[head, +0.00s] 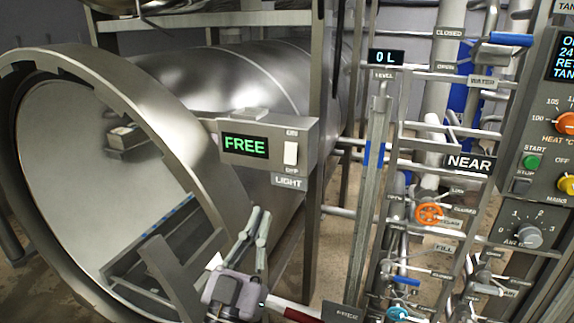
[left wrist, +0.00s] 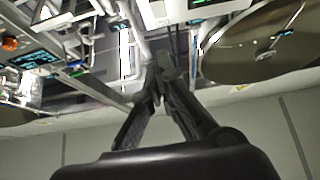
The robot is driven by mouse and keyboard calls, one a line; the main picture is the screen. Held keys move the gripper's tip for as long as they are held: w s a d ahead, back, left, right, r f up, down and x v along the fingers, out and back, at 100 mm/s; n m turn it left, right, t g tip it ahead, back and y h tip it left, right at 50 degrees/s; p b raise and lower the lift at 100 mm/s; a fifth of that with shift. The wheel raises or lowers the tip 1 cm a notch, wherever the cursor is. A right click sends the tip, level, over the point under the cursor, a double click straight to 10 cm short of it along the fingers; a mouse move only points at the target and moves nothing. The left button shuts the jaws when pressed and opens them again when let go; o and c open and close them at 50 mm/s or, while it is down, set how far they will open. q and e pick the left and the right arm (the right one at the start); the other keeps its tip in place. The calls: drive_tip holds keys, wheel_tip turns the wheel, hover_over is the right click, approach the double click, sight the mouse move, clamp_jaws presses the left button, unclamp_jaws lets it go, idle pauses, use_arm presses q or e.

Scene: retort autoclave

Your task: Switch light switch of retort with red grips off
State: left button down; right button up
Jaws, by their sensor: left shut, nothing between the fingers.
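The white light switch (head: 291,153) sits on the right of a grey box (head: 267,143), with ON marked above it and OFF below. I cannot tell which way it is tipped. The box has a green FREE display (head: 245,146) and a LIGHT label (head: 289,181). It is beside the open round mouth of a steel retort (head: 265,75). My left gripper (head: 262,213) is below the switch, apart from it, with its fingers shut, empty and pointing up. Its closed fingers also show in the left wrist view (left wrist: 160,78). My right gripper is not in view.
A frame of pipes and valves, with an orange handwheel (head: 429,214) and a NEAR sign (head: 469,163), stands right of the box. A control panel (head: 540,205) with knobs is at the far right. A steel post (head: 319,110) stands just behind the box.

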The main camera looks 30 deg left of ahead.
use_arm(q)
drive_tip(key=shift+w, duration=0.1)
drive_tip(key=b, duration=0.3)
approach(295, 145)
wheel_tip(295, 145, up, 2)
drive_tip(key=s, duration=0.2)
drive_tip(key=w+p, duration=0.1)
drive_tip(key=w, duration=0.1)
drive_tip(key=w+p, duration=0.1)
drive_tip(key=w+a+p, duration=0.1)
drive_tip(key=w, duration=0.1)
drive_tip(key=shift+w+r, duration=0.3)
drive_tip(key=shift+w, duration=0.05)
